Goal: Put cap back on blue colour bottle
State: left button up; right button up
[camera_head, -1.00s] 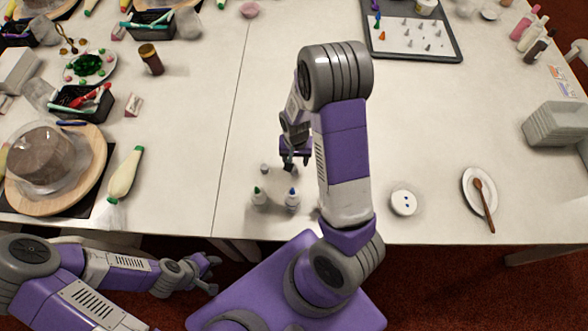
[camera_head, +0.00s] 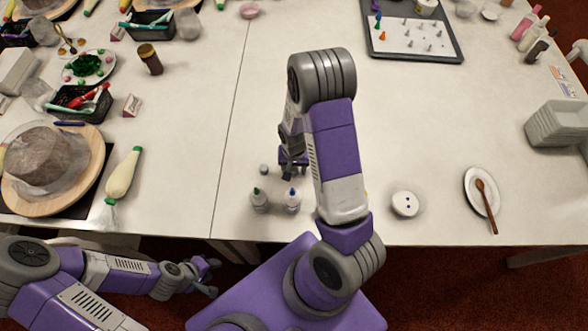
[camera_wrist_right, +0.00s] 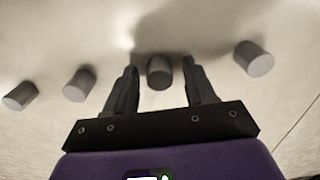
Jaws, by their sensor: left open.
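A white bottle with a blue tip (camera_head: 292,202) stands upright and uncapped near the table's front edge. A similar bottle with a green tip (camera_head: 259,202) stands to its left. A small grey cap (camera_head: 264,169) lies behind the bottles. My right gripper (camera_head: 288,172) is just behind the blue-tipped bottle. In the right wrist view, its open fingers (camera_wrist_right: 163,80) stand on either side of a grey cap (camera_wrist_right: 159,73), with gaps visible. Other caps there are hidden by my arm in the head view. My left gripper (camera_head: 211,277) is open and empty, off the table's front edge.
In the right wrist view, other grey caps stand on both sides, one at the right (camera_wrist_right: 254,59) and one at the left (camera_wrist_right: 80,84). A white dish with blue dots (camera_head: 404,204) and a plate with a spoon (camera_head: 470,183) are to the right.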

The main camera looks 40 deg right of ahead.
aim_at(294, 168)
grip_shut()
dwell(0.3)
notch_tip(294, 168, up, 10)
jog(key=p, duration=0.2)
jog(key=shift+p, duration=0.4)
